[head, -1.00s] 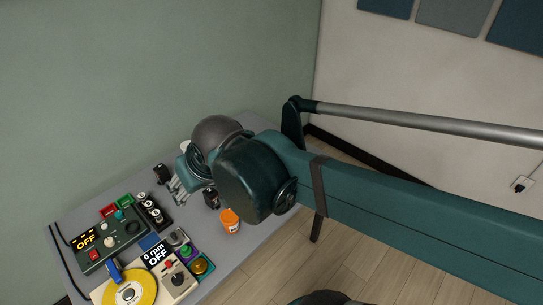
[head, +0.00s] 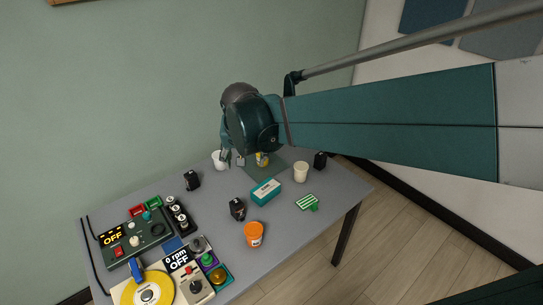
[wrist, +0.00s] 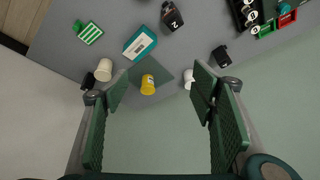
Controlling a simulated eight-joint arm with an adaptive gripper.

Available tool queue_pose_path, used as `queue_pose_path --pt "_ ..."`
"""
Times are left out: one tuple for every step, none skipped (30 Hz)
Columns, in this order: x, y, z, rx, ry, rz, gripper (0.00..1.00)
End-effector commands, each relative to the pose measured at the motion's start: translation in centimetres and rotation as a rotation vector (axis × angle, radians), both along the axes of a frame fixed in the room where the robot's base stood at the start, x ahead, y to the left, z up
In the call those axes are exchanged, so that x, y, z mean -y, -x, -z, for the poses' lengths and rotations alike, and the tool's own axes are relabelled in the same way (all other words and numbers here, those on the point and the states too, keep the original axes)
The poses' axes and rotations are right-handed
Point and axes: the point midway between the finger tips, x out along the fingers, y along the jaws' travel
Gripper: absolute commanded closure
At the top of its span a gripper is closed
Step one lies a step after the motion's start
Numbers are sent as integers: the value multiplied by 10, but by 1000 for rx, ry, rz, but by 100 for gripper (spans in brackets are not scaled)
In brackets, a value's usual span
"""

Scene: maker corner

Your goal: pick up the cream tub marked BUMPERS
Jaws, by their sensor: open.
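A cream tub (head: 301,172) stands upright on the right part of the table's back in the head view. In the wrist view the cream tub (wrist: 104,70) is at the left, close to the left finger in the picture. No lettering can be read on it. My gripper (head: 232,159) is at the back of the table, left of the cream tub and apart from it. A white tub (wrist: 188,79) shows near the right finger.
A yellow tub (wrist: 148,84) is on a dark green mat (head: 272,173). A teal box (head: 265,192), a green striped item (head: 307,202), an orange tub (head: 254,234) and black items (head: 238,209) lie nearer. Control panels (head: 137,238) fill the left. The front right table surface is clear.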

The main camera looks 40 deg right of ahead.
Motion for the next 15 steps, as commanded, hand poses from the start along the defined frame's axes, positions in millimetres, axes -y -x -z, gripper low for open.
queue_pose_path --pt "10 -6 3 -4 -3 29 43" --pt "15 -9 5 -7 -4 47 43" --pt "21 -13 8 -11 -7 69 43" --pt "26 -16 10 -13 -10 87 43" --pt "31 -19 12 -16 -11 104 43" --pt "38 -22 15 -18 -13 128 43" --pt "43 -25 17 -21 -15 145 43" --pt "48 -28 19 -24 -16 162 43" --pt "55 -31 23 -27 -18 187 43" --pt "60 -33 25 -30 -19 203 43" --pt "65 -36 28 -31 -21 222 43" --pt "72 -39 31 -34 -23 245 43" --pt "78 -42 34 -36 -24 262 43" --pt "83 -44 37 -38 -25 280 43" --pt "90 -47 41 -42 -26 304 43"
